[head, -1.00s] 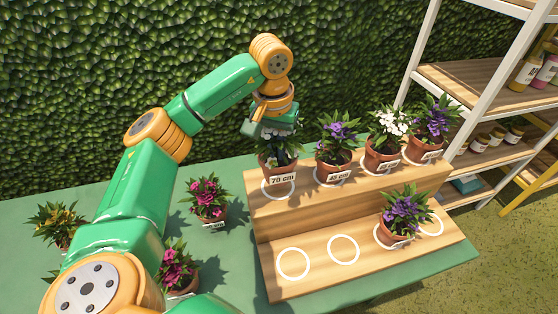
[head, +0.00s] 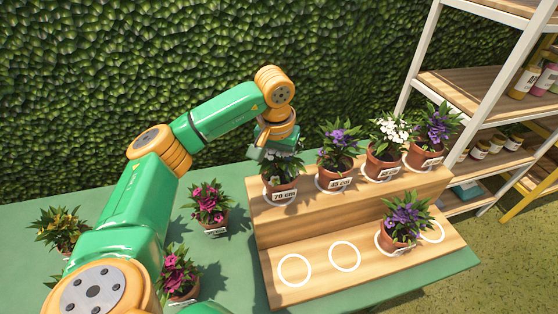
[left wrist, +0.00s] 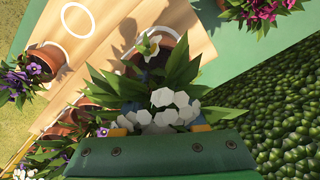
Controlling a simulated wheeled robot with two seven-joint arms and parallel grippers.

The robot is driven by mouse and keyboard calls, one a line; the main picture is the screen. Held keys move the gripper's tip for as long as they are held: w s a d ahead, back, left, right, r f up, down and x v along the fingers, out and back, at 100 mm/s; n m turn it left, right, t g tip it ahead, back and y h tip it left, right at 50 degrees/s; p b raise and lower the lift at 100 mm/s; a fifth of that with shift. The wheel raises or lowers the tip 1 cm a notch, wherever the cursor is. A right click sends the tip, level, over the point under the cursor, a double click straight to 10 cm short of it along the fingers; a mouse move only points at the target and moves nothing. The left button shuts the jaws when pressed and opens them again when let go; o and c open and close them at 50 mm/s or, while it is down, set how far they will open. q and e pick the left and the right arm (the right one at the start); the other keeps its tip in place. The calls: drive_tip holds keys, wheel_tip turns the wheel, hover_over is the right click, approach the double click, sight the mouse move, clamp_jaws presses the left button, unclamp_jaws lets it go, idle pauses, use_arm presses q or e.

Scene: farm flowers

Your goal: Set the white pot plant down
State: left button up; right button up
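The white pot plant, a terracotta pot (head: 281,184) with green leaves and white flowers, is upright at the left end of the upper step of the wooden stand (head: 350,262). It is over the left white ring there, which it mostly covers; I cannot tell whether its base touches the wood. My left gripper (head: 277,153) comes down on the plant from above, with its fingers hidden among the leaves and closed on it. In the left wrist view the white flowers (left wrist: 163,108) show between the fingertips. My right gripper is not in view.
A purple-flowered pot (head: 335,177) stands close on the right, with more pots beyond it. Another purple plant (head: 402,228) stands on the lower step, beside empty rings (head: 344,256). Pink plants (head: 208,207) stand on the green table to the left. A hedge wall is behind.

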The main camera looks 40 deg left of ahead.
use_arm(q)
drive_tip(key=r, duration=0.5)
drive_tip(key=shift+s+d+r+b, duration=0.1)
drive_tip(key=shift+s+r+b, duration=0.15)
drive_tip(key=shift+b, duration=0.05)
wheel_tip(320, 180, up, 7)
drive_tip(key=p, duration=0.2)
hover_over(279, 181)
drive_tip(key=s, duration=0.1)
drive_tip(key=shift+d+f, duration=0.1)
drive_tip(key=shift+f, duration=0.05)
